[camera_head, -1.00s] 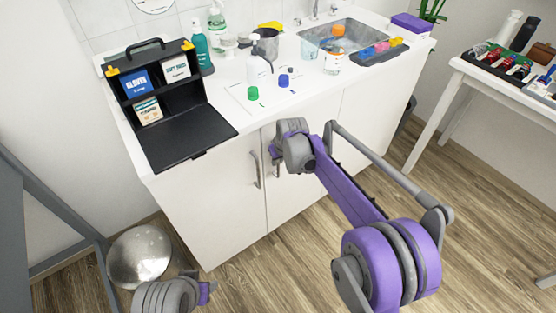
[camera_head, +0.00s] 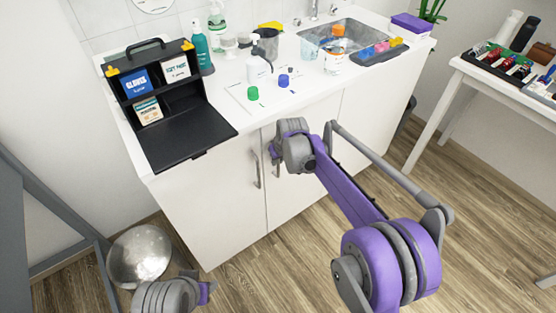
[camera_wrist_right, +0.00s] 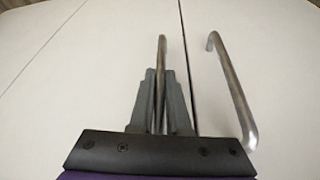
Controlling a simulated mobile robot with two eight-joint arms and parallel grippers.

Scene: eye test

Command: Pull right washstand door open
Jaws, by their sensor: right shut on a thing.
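The white washstand has a left door (camera_head: 213,197) and a right door (camera_head: 296,197), both looking closed, with a thin seam between them. In the head view my right gripper (camera_head: 273,153) is at the right door's handle, which it and my wrist hide. In the right wrist view my right gripper (camera_wrist_right: 161,100) has its two grey fingers shut on the right door's metal handle (camera_wrist_right: 162,50). The left door's bar handle (camera_head: 257,169) is free beside it, and also shows in the wrist view (camera_wrist_right: 232,88). My left gripper (camera_head: 207,292) is low at the left, its fingers not clear.
On the washstand top are an open black case (camera_head: 185,140), bottles, green and blue caps and a sink (camera_head: 350,32). A side table (camera_head: 508,87) stands at right. Wood floor (camera_head: 480,215) is clear.

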